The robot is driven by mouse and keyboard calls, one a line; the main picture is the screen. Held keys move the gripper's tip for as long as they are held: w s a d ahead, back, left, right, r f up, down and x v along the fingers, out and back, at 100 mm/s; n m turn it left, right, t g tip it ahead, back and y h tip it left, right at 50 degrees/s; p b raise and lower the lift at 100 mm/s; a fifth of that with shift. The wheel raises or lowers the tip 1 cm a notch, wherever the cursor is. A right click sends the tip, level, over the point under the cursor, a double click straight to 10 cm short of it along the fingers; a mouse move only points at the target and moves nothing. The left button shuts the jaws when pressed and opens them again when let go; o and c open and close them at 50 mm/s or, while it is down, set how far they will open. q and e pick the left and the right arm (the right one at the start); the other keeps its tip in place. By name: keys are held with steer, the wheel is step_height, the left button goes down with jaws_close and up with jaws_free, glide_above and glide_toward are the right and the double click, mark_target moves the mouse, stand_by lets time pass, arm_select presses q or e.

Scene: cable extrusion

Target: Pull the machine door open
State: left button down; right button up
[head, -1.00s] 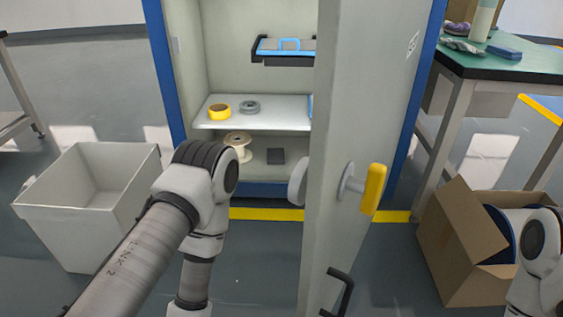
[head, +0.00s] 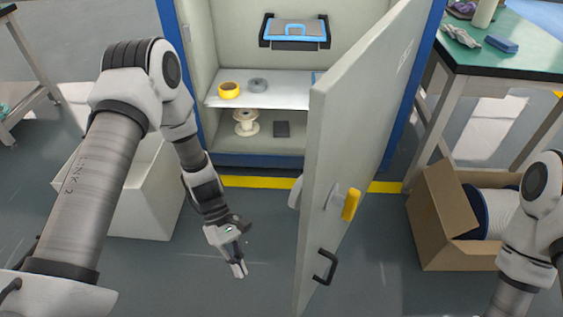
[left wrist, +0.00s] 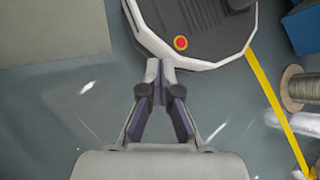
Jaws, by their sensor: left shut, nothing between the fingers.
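The grey machine door (head: 343,130) stands open, swung out toward me on the right side of the cabinet (head: 200,60) with its blue frame. On its outer face are a yellow handle (head: 351,205) and a black pull handle (head: 326,267) lower down. My left gripper (head: 238,268) hangs in free space left of the door's free edge, pointing down and touching nothing. Its fingers are shut and empty; they also show in the left wrist view (left wrist: 160,68). My right arm shows at the lower right, but its gripper is outside the head view.
Shelves inside the cabinet hold a yellow tape roll (head: 229,90), a grey ring (head: 257,85) and a spool (head: 246,122). A white bin (head: 150,190) stands at left, partly behind my left arm. A cardboard box (head: 440,225) with a reel and a green-topped workbench (head: 530,52) stand at right.

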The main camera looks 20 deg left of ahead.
arm_select(q)
steer(key=w+a+r+t+h+p, duration=0.1)
steer(key=w+r+p, duration=0.35)
steer(key=r, duration=0.55)
steer(key=w+a+r+n+t+p, duration=0.1)
steer(key=w+r+t+p, duration=0.1)
steer(key=w+r+p, duration=0.5)
steer(key=w+a+r+t+h+p, duration=0.1)
steer(key=r+p, duration=0.3)
steer(key=r, duration=0.8)
steer(key=d+r+x, duration=0.1)
steer(key=x, duration=1.2)
steer(key=shift+s+d, duration=0.2)
steer(key=shift+d, duration=0.15)
arm_select(e)
step_height(320, 180, up, 20)
steer(key=shift+f, duration=0.15)
arm_select(q)
steer(key=shift+r, duration=0.1)
